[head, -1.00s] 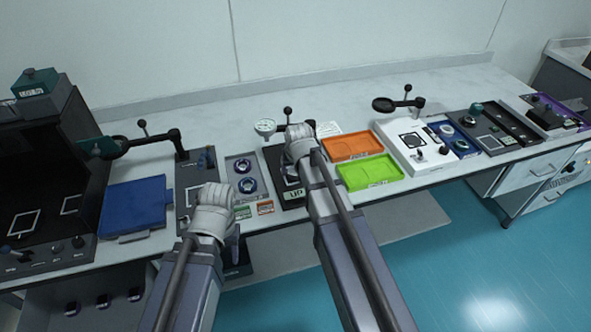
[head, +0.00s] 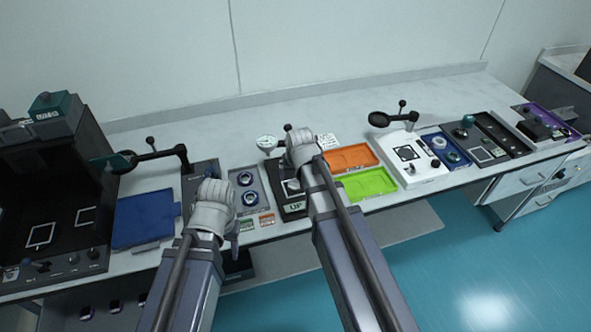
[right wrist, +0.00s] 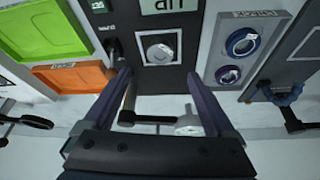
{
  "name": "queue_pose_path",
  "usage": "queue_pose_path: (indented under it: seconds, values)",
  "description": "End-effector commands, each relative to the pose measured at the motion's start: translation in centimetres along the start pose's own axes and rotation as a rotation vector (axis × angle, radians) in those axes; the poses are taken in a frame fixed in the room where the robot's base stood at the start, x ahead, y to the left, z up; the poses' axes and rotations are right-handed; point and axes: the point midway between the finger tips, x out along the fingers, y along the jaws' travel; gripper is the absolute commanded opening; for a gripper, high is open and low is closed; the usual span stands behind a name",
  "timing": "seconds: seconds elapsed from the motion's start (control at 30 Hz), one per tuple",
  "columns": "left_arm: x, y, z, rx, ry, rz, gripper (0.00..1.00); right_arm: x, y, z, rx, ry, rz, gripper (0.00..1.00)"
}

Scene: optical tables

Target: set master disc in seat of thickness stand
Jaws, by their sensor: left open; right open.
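In the right wrist view the stand's base (right wrist: 184,79) shows a white-framed square with a round silver piece (right wrist: 160,50); I cannot tell if this is the bare seat or a disc. A grey tray beside it holds two dark-rimmed round pieces, a blue one (right wrist: 241,43) and a purple one (right wrist: 228,75). I cannot tell which is the master disc. My right gripper (right wrist: 158,92) is open and empty above the stand. My left gripper (head: 235,243) is open near the table's front edge.
Orange (head: 349,157) and green (head: 367,183) trays stand right of the stand. A white device (head: 428,172) is further right. A blue tray (head: 145,216) and a dark cabinet lie left. The table's back strip is clear.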

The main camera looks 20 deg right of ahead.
Motion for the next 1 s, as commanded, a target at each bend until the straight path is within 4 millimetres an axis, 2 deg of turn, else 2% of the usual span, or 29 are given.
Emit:
queue_pose_path:
  seconds: [0.03, 0.13, 0.37, 0.43, 0.47, 0.53, 0.7, 0.8, 0.9, 1.0]
  values:
    - [-1.4, -0.1, 0.1, 0.0, 0.0, 0.0, 0.5, -1.5, 0.0, -0.1, 0.0, 0.0, 0.0, 0.91]
    - [-2.4, -0.2, 0.1, 0.0, 0.0, 0.0, 0.5, -2.6, 0.0, -0.1, 0.0, 0.0, 0.0, 0.91]
    - [-2.9, -0.3, 0.2, 0.0, 0.0, 0.0, 0.5, -3.1, 0.0, 0.0, 0.0, 0.0, 0.0, 0.91]
    - [-2.8, -0.3, 0.2, 0.0, 0.0, 0.0, 0.5, -3.2, -0.5, 0.6, -0.014, -0.011, -0.001, 0.91]
    - [-2.8, -0.3, 0.2, 0.0, 0.0, 0.0, 0.5, -3.3, -1.0, 1.4, -0.03, -0.025, -0.003, 0.91]
    - [-2.8, -0.3, 0.2, 0.0, 0.0, 0.0, 0.5, -4.0, -2.9, 4.0, -0.096, -0.077, -0.006, 0.91]
    - [-2.8, -0.3, 0.2, 0.0, 0.0, 0.0, 0.5, -6.7, -7.2, 12.7, -0.314, -0.257, -0.005, 0.91]
    - [-2.8, -0.3, 0.2, 0.0, 0.0, 0.0, 0.5, -8.2, -8.4, 16.6, -0.418, -0.341, 0.001, 0.91]
    - [-2.8, -0.3, 0.2, 0.0, 0.0, 0.0, 0.5, -9.2, -9.0, 18.9, -0.482, -0.395, 0.007, 0.91]
    - [-2.8, -0.3, 0.2, 0.0, 0.0, 0.0, 0.5, -9.5, -9.2, 19.8, -0.508, -0.418, 0.01, 0.91]
